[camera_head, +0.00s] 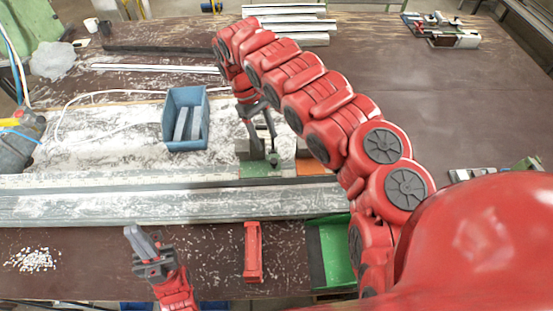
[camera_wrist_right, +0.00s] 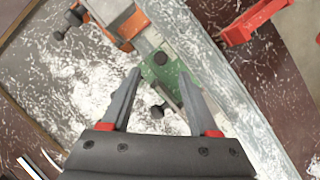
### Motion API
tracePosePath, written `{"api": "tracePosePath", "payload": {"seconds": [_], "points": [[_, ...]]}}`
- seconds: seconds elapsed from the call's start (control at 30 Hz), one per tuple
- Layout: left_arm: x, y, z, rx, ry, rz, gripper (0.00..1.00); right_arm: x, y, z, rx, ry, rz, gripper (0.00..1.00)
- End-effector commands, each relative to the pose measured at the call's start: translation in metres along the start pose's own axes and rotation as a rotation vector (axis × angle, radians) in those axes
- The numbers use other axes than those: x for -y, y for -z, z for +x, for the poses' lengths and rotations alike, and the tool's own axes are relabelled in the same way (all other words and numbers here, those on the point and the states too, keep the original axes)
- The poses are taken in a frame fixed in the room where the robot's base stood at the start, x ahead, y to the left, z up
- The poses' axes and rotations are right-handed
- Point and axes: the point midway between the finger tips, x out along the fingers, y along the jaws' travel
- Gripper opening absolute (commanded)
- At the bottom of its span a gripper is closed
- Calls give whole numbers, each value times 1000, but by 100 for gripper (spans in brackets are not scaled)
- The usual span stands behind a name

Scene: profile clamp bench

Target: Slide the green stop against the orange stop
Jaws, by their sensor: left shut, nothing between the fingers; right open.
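The green stop (camera_head: 256,169) sits on the long metal profile in the head view, partly hidden by my right gripper. In the right wrist view the green stop (camera_wrist_right: 168,76) lies between and just beyond the fingertips. My right gripper (camera_head: 264,145) is open above it, pointing down; its fingers also show in the wrist view (camera_wrist_right: 160,85). The orange stop (camera_head: 310,167) is to the right of the green one, partly covered by my arm; it also shows in the wrist view (camera_wrist_right: 112,22), apart from the green stop. My left gripper (camera_head: 134,236) is shut and empty, in front of the profile.
A blue bin (camera_head: 170,132) with grey pieces stands behind the profile. A red part (camera_head: 253,252) and a green tray (camera_head: 318,255) lie in front. White granules (camera_head: 32,260) are scattered at the front left. My right arm crosses over the bench.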

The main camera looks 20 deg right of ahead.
Motion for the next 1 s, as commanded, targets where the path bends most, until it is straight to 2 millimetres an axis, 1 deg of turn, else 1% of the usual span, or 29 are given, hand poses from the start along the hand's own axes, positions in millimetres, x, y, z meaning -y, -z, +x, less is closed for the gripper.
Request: {"api": "tracePosePath", "payload": {"seconds": [0.03,0.1,0.2,0.33,0.5,0.77,0.8,0.87,1.0], "points": [[0,0,0,0,0,0,0,0,2,13,4,3,-2,61],[0,0,0,0,0,0,0,-1,4,28,2,3,-3,61],[0,0,0,0,0,0,0,-3,7,46,-1,1,-2,61],[0,0,0,0,0,0,0,-4,8,65,1,1,-3,61],[0,0,0,0,0,0,0,-4,10,76,-4,-1,-4,61],[0,0,0,0,0,0,0,-5,10,78,-4,-1,-4,61],[0,0,0,0,0,0,0,-5,10,78,-4,-1,-4,59],[0,0,0,0,0,0,0,-5,10,78,-4,-1,-4,48],[0,0,0,0,0,0,0,-5,10,78,-4,-1,-4,23]]}}
